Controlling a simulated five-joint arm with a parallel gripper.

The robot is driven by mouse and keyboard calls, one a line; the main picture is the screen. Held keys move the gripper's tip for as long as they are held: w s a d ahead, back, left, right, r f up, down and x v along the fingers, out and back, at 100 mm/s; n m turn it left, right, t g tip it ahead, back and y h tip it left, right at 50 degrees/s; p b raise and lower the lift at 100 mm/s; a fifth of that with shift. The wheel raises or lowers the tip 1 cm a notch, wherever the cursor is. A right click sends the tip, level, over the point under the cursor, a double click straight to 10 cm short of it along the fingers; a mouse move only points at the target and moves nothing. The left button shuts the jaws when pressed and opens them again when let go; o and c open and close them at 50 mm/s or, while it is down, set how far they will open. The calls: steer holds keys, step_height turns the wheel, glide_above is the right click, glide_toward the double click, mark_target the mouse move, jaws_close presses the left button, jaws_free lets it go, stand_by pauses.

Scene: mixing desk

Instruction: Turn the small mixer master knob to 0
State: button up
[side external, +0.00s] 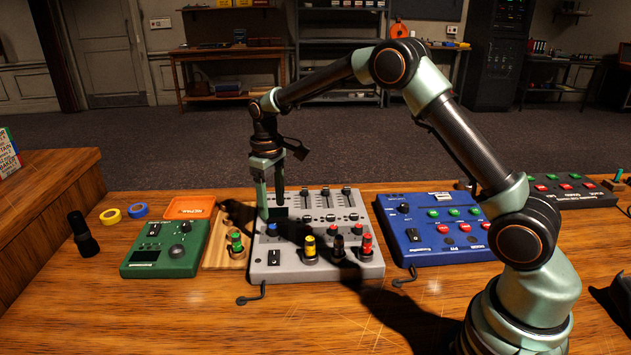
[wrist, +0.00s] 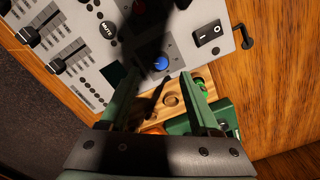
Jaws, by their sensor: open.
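The grey mixer (side external: 262,272) lies flat on the desk in the side view. Along its front stand a yellow-capped knob (side external: 310,247), a black knob (side external: 338,248) and a red-capped knob (side external: 366,245). I cannot read which one is the master, or its setting. My gripper (side external: 271,210) is open and empty, pointing down at the mixer's back left corner, left of the sliders. In the wrist view, my gripper (wrist: 160,80) has its fingers apart, with the mixer's blue button (wrist: 161,63) showing between and beyond them. The tall knobs are not clearly visible there.
A wooden board with a green-capped knob (side external: 236,243) and a green device (side external: 165,250) lie left of the mixer. A blue device (side external: 430,245) lies to its right. An orange tray (side external: 190,207), tape rolls and a black microphone (side external: 82,235) are farther left. The desk front is clear.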

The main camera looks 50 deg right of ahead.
mark_target(274, 225)
step_height(274, 225, up, 6)
steer(key=shift+r, duration=0.15)
stand_by(0.3)
steer(key=s+r+m+t, duration=0.1)
steer(key=s+r+t, duration=0.2)
steer(key=s+r, duration=0.7)
steer(key=s+f+m+t, duration=0.1)
steer(key=s+t, duration=0.1)
steer(key=s, duration=1.1)
steer(key=shift+a+f+t, duration=0.2)
steer(key=shift+f+t, duration=0.1)
steer(key=shift+t, duration=0.1)
